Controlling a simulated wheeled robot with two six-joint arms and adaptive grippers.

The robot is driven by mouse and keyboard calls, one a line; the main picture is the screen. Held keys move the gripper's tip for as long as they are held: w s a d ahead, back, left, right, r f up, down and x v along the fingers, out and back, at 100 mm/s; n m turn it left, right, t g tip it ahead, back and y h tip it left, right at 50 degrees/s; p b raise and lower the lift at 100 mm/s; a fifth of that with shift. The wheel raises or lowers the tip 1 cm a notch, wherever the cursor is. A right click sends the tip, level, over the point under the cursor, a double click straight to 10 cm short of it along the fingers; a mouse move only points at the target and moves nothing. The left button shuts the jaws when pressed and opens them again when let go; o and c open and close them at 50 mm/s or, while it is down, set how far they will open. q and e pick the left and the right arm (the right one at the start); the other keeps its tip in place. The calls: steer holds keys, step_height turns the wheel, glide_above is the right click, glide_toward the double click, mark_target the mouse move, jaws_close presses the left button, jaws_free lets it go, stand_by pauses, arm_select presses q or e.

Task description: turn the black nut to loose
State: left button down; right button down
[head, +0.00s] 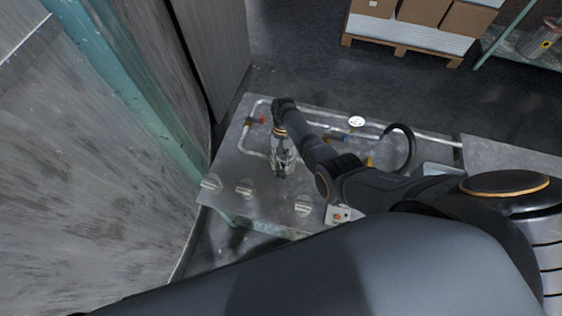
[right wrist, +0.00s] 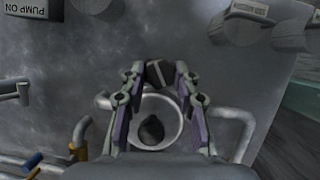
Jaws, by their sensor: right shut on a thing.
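My right gripper (head: 283,168) reaches down over the metal panel (head: 232,165). In the right wrist view its two fingers (right wrist: 158,72) close in from both sides on a dark, blocky piece, which I take to be the black nut (right wrist: 160,74). Only part of the nut shows between the fingertips. A pale ring (right wrist: 171,112) with a dark piece (right wrist: 152,130) in its opening lies between the fingers, lower in that view. In the head view the nut is hidden by the gripper. My left gripper is not in view.
Silver knobs (head: 245,188) line the panel's near edge. Clear tubing, a red-handled valve (head: 262,120), a blue handle (head: 345,138), a round gauge (head: 356,122) and a black hose loop (head: 411,150) surround my right arm. A tall grey wall (head: 80,180) stands left.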

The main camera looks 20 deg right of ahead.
steer(key=shift+r, duration=0.1)
steer(key=c, duration=1.3)
jaws_free()
steer(key=shift+r, duration=0.1)
steer(key=v, duration=1.1)
steer(key=shift+w+r, duration=0.1)
steer(key=shift+r, duration=0.3)
